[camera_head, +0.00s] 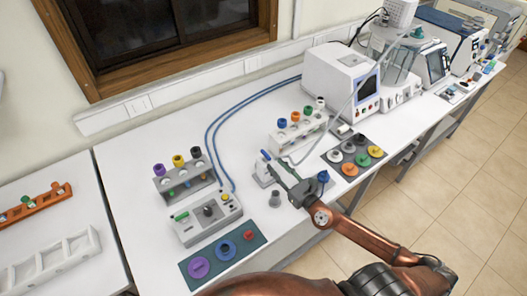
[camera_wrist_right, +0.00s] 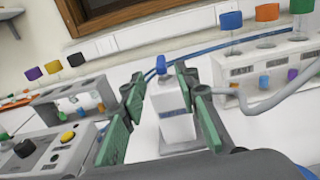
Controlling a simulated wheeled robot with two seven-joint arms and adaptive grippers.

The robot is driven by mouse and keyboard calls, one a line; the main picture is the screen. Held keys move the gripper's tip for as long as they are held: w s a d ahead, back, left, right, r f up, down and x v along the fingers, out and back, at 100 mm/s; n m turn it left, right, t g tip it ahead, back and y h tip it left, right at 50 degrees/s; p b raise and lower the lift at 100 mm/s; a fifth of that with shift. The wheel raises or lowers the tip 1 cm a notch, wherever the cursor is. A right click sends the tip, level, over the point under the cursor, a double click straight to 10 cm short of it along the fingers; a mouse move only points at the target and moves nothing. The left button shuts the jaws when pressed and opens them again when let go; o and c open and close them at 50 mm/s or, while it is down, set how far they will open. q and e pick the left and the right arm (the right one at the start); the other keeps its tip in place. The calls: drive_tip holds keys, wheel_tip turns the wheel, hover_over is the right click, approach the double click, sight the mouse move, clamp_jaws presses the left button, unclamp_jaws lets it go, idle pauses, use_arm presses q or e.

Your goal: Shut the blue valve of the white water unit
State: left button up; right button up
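The small white water unit (camera_head: 263,176) stands on the white bench, with a blue valve (camera_head: 266,155) at its top. In the right wrist view, the unit (camera_wrist_right: 174,122) is upright, with the blue valve (camera_wrist_right: 161,64) above it. My right gripper (camera_head: 285,171) is beside the unit and partly covers it in the head view. In the wrist view, its green-padded fingers (camera_wrist_right: 162,92) are apart, with the unit showing between and beyond them. I cannot tell whether they touch it. My left gripper is not in view.
A rack with coloured caps (camera_head: 298,132) stands behind the unit. A control box (camera_head: 207,219) and another rack (camera_head: 187,183) are to the left. Mats with coloured pieces lie at front left (camera_head: 195,268) and right (camera_head: 341,156). Blue tubing (camera_head: 210,130) crosses the bench.

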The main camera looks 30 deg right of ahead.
sight(270, 159)
drive_tip(key=w, duration=0.3)
drive_tip(key=w+p, duration=0.1)
drive_tip(key=w, duration=0.1)
drive_tip(key=shift+w+a+r, duration=0.15)
drive_tip(key=shift+w, duration=0.7)
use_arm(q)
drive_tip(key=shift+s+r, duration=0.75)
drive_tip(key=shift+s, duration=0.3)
use_arm(e)
clamp_jaws()
